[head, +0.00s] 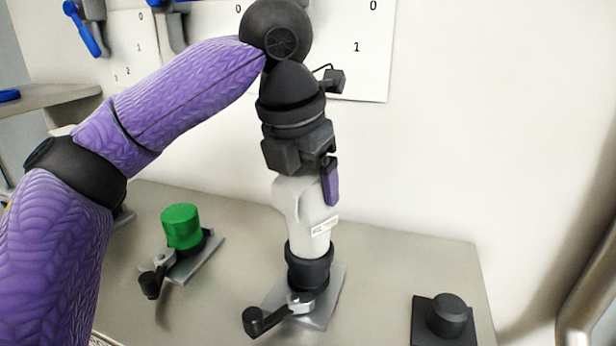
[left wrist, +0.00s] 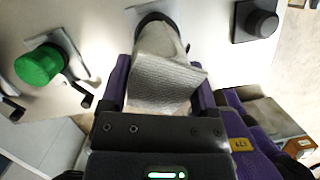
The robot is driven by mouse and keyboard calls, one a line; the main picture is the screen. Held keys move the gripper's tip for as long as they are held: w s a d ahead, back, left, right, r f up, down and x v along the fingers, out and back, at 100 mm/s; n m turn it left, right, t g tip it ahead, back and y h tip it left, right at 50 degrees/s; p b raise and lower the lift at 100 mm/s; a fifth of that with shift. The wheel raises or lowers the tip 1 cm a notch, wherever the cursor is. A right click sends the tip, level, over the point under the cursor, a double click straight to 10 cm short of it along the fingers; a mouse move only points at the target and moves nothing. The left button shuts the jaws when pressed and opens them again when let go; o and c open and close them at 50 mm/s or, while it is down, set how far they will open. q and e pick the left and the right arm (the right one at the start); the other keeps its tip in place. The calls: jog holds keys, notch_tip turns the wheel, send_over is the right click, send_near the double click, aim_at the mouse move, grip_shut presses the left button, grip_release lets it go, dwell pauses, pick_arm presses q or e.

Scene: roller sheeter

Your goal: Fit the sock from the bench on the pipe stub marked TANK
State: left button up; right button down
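The sock (head: 302,200) is a pale grey fabric sleeve with a small white label too small to read. It stands upright over the middle stub, its lower end at a black ring (head: 308,270). In the left wrist view the sock (left wrist: 165,85) has a folded upper end. My left gripper (left wrist: 163,98) is above the stub, with its purple fingers on both sides of the sock and fabric filling the space between them. The stub inside is hidden, and I cannot read a TANK mark.
A green-capped stub (head: 182,228) with a lever stands to the left on the bench (head: 225,215). A short black stub (head: 447,315) on a black plate is at the right. A lever clamp (head: 265,318) sticks out in front of the middle stub. A wall is behind.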

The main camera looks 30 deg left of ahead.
pick_arm(q)
jog(key=shift+o, duration=1.1)
jog(key=shift+r, duration=0.1)
jog(key=v, duration=0.9)
jog(key=shift+s+r+p, duration=0.1)
jog(key=shift+r+p, duration=0.2)
jog(key=shift+r, duration=0.1)
